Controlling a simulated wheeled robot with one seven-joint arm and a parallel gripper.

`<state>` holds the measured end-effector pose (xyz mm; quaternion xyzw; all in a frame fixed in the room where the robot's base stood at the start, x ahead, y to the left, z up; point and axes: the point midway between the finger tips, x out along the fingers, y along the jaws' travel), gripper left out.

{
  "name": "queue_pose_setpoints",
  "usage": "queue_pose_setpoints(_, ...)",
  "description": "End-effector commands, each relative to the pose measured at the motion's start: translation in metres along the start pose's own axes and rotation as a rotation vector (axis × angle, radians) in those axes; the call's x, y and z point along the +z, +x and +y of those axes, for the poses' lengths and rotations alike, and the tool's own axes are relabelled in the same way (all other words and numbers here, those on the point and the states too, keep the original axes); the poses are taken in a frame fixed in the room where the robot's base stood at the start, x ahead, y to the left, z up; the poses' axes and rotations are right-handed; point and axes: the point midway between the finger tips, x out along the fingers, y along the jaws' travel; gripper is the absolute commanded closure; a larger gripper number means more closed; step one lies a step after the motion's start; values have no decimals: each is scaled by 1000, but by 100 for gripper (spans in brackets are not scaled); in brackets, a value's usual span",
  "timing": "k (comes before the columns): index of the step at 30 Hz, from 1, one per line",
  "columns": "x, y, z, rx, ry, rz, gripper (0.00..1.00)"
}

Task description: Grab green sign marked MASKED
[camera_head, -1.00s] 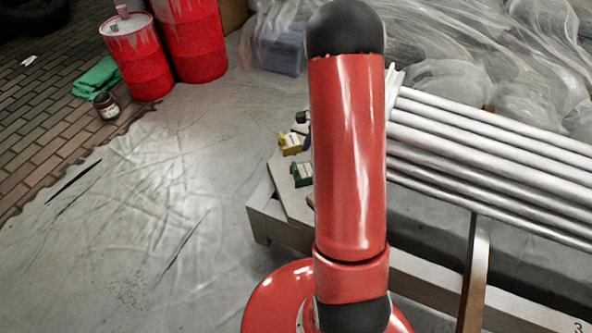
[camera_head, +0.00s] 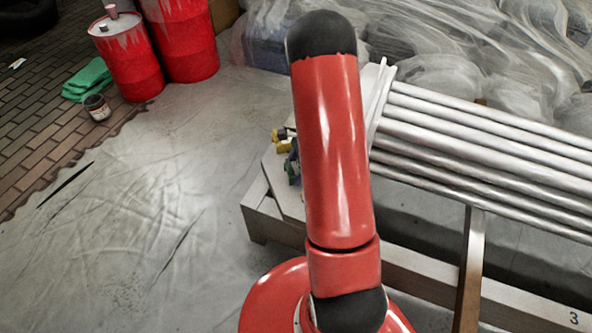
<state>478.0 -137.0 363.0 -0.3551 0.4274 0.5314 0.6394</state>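A small dark green object (camera_head: 291,168), which may be the green sign, stands near the left end of a low wooden platform. My red arm covers most of it, and no lettering on it is readable. A small yellow object (camera_head: 281,146) stands just behind it, with a dark piece beside it. My arm rises through the middle of the view, in front of these objects. My gripper is out of sight.
The wooden platform (camera_head: 262,215) holds a radiator-like stack of silver pipes (camera_head: 480,140) at the right. Red drums (camera_head: 130,62), a green cloth (camera_head: 88,80) and a small can (camera_head: 97,107) are at the upper left. The sheeted floor (camera_head: 150,220) at left is clear.

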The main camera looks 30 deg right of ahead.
Motion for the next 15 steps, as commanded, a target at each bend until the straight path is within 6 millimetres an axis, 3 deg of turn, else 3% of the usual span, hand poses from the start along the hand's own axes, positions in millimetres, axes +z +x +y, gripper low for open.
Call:
queue_pose_setpoints(1, 0, 0, 0, 0, 0, 0, 47)
queue_pose_setpoints(6, 0, 0, 0, 0, 0, 0, 69)
queue_pose_setpoints(15, 1, -3, 0, -1, 0, 0, 69)
